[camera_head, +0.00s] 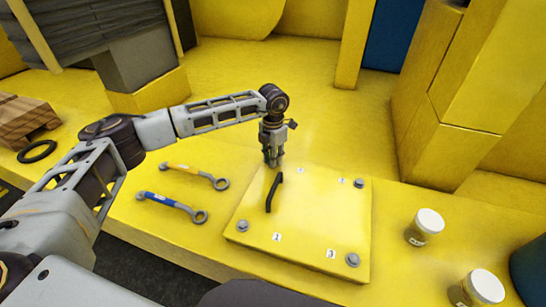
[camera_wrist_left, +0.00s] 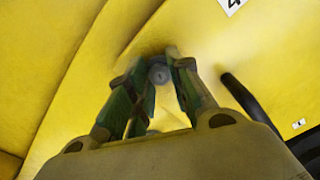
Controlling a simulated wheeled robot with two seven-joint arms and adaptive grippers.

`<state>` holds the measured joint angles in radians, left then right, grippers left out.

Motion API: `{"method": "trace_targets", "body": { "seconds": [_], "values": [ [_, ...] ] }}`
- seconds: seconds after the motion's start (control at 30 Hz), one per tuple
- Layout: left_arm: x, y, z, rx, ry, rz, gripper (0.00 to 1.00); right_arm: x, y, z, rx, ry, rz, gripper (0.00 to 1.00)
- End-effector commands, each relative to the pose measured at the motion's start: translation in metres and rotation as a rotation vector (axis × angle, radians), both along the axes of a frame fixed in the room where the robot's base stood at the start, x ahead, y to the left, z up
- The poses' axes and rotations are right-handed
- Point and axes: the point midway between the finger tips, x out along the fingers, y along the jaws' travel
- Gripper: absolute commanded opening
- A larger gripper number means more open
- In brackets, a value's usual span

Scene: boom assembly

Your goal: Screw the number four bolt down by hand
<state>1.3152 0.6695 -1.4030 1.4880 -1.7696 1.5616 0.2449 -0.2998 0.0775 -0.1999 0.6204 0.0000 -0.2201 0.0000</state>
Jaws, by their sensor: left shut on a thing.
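My left gripper (camera_head: 273,160) points down at the back left corner of the yellow plate (camera_head: 310,215). In the left wrist view its fingers (camera_wrist_left: 158,90) are closed around a grey bolt head (camera_wrist_left: 158,75), the number four bolt. A white label with a 4 (camera_wrist_left: 232,4) lies near it on the plate. In the head view the fingers hide this bolt, and I cannot tell how deep it sits. My right gripper is not in view.
Other bolts sit at the plate's front left (camera_head: 243,226), front right (camera_head: 352,260) and back right (camera_head: 359,183). A black handle (camera_head: 273,193) rises from the plate near my gripper. Orange (camera_head: 197,175) and blue wrenches (camera_head: 172,205) lie left. Jars (camera_head: 424,227) stand right.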

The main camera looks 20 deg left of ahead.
Motion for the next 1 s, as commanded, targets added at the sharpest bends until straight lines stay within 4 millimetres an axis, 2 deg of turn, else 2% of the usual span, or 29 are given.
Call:
{"method": "trace_targets", "body": {
  "seconds": [0.47,1.0],
  "values": [
    [0.001,0.000,0.000,0.000,-0.002,-0.072,0.00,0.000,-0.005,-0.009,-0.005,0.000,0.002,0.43],
    [0.001,0.000,-0.001,0.000,-0.006,-0.426,0.00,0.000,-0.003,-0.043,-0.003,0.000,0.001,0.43]
  ]
}}
